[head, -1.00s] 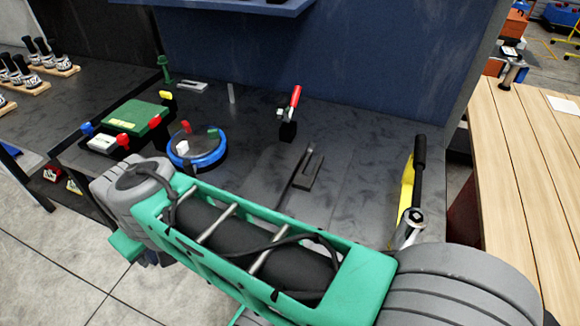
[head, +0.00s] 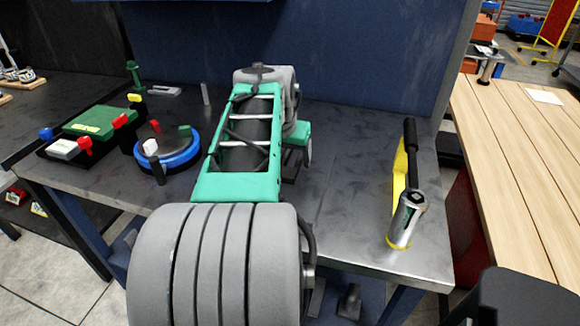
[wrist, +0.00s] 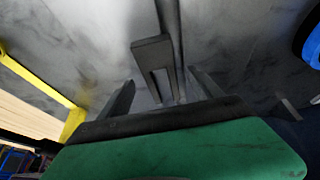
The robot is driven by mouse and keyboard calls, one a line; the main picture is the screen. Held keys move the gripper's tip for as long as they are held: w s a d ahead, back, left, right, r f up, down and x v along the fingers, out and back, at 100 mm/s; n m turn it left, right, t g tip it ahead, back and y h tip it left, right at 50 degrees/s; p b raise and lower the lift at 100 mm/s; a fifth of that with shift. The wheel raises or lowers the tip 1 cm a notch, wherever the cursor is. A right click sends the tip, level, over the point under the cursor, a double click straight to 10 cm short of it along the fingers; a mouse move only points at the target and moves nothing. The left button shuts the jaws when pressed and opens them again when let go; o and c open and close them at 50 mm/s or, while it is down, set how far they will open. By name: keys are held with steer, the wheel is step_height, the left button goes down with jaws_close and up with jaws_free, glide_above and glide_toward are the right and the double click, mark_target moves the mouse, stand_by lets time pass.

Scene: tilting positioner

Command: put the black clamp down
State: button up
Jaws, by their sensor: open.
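The black clamp (wrist: 150,44), a dark slotted bar, shows in the wrist view just ahead of and between my fingertips. It appears to lie on the grey metal table, though its exact contact is hard to tell. My gripper (wrist: 162,90) is open, with one finger on each side of the picture's middle and a gap around the clamp's near end. I cannot tell whether either finger touches it. In the head view my arm hides the clamp and most of my gripper.
A blue round fixture (head: 168,155) stands left of my arm, with a green box (head: 97,122) further left. A yellow part (head: 400,175) and a black-handled metal tool (head: 409,205) stand at the right. The table between my arm and the tool is clear.

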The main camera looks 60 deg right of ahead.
steer(key=shift+x, duration=1)
steer(key=shift+r, duration=0.1)
jaws_close()
steer(key=shift+r, duration=0.1)
